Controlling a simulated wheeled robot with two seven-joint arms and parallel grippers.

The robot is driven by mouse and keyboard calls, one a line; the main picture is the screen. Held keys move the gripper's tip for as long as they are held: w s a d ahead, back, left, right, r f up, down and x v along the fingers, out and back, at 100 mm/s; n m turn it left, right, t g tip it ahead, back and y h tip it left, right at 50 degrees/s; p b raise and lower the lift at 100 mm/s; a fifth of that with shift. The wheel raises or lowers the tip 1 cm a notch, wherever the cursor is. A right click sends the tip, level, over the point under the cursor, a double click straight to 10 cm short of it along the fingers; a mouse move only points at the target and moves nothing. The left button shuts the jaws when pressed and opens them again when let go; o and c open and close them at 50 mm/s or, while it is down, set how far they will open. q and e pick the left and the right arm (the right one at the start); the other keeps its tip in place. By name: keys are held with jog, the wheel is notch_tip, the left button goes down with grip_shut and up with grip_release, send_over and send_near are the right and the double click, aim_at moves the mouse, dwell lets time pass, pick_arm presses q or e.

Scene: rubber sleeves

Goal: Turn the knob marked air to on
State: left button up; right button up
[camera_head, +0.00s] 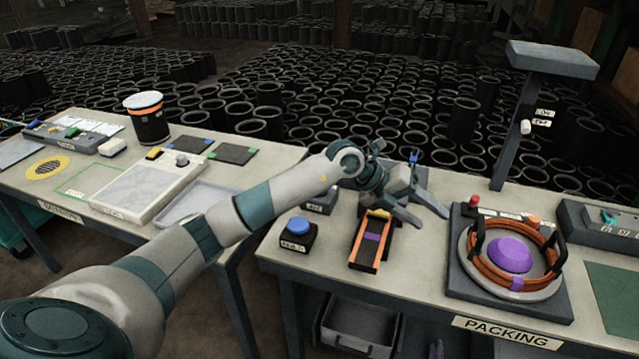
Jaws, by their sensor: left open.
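My left arm reaches in from the left over the packing table. Its gripper (431,217) is open and empty, fingers spread and pointing down to the right, between the orange-edged chute and the round coil stand. A small dark box (318,203) with a pale label, possibly reading AIR, sits partly under my forearm; any knob on it is hidden. A white knob (525,127) sticks out from the grey post, beside two small labels (543,117) too small to read surely. I cannot tell which knob is marked air. My right gripper is not in view.
The packing table (420,275) bears a blue button box (297,233), an orange-edged chute (371,245), an orange coil on a stand (510,255) and a grey panel (605,222). A small blue part (413,157) shows behind my gripper. Black sleeves (300,110) fill the floor behind.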

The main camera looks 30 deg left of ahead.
pick_arm(q)
jog(key=w+a+r+n+y, duration=0.1)
jog(key=a+y, duration=0.3)
jog(key=a, duration=0.6)
jog(key=w+a+r+n+g+y, duration=0.1)
jog(key=a+r+n+y, duration=0.1)
jog(key=a, duration=0.8)
jog(key=w+a+r+n+y, duration=0.1)
jog(key=a+r+n+y, duration=0.1)
jog(key=a+y, duration=0.4)
jog(key=a+r, duration=0.1)
jog(key=a, duration=0.3)
jog(key=shift+g, duration=0.3)
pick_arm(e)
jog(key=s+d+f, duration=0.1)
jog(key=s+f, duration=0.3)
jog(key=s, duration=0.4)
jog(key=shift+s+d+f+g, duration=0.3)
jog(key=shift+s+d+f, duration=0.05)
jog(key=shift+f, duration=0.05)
pick_arm(q)
jog(key=shift+f, duration=0.1)
jog(key=p+x, duration=0.4)
jog(key=x, duration=1.1)
jog(key=shift+d+f+p, duration=0.15)
jog(key=shift+p, duration=0.2)
jog(key=shift+x, duration=1.05)
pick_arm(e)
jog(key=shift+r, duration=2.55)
